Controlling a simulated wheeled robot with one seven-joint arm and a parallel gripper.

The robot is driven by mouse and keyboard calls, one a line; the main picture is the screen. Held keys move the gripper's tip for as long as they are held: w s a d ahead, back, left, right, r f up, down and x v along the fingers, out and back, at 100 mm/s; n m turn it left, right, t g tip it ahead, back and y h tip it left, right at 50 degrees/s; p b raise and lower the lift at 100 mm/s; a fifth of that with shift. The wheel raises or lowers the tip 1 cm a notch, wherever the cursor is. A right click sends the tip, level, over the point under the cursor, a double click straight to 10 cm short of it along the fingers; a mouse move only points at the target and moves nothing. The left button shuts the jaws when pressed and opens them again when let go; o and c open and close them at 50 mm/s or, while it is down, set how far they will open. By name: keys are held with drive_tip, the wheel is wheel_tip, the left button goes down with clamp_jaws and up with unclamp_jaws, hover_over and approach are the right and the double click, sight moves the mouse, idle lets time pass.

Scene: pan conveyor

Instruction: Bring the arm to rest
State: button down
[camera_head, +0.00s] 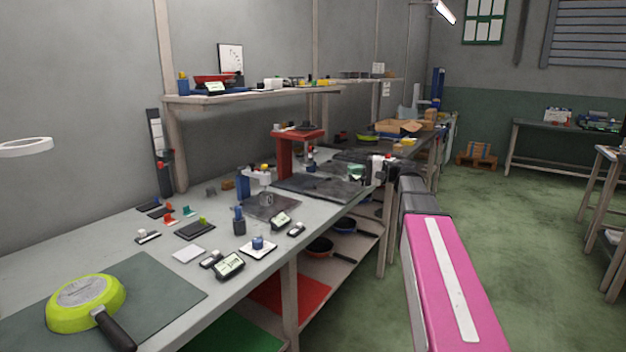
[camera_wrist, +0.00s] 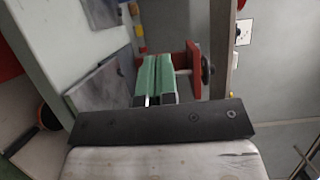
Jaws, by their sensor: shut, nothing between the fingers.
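My pink arm (camera_head: 450,280) reaches forward from the lower right, beside the long grey workbench (camera_head: 150,245). My gripper (camera_head: 356,172) is at its far end, near the bench's right edge and in front of the red stand. In the wrist view my gripper (camera_wrist: 155,75) shows two green fingers lying side by side, shut with nothing between them. A red stand (camera_head: 285,155) is on the bench; red parts beyond the fingers in the wrist view look like the same stand.
A lime-green pan (camera_head: 85,303) lies upside down on a dark mat at the near left. Several small gauges and tools lie mid-bench. Pans sit on the lower shelf (camera_head: 345,250). A wall shelf (camera_head: 250,96) runs above.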

drive_tip(key=s+a+f+g+h, duration=0.1)
drive_tip(key=s+f+h, duration=0.3)
drive_tip(key=f, duration=0.8)
drive_tip(key=s+a+f+h, duration=0.1)
drive_tip(key=s+f+h, duration=0.4)
drive_tip(key=f, duration=0.8)
drive_tip(key=s+d+f+n+g+h, duration=0.1)
drive_tip(key=s+d+f+h, duration=0.2)
drive_tip(key=s+f, duration=0.3)
drive_tip(key=s+d+f+n+g+h, duration=0.1)
drive_tip(key=s+d+f+h, duration=0.3)
drive_tip(key=f, duration=0.5)
drive_tip(key=shift+s+d+f+h, duration=0.2)
drive_tip(key=shift+s+h, duration=0.7)
drive_tip(key=shift+s, duration=0.35)
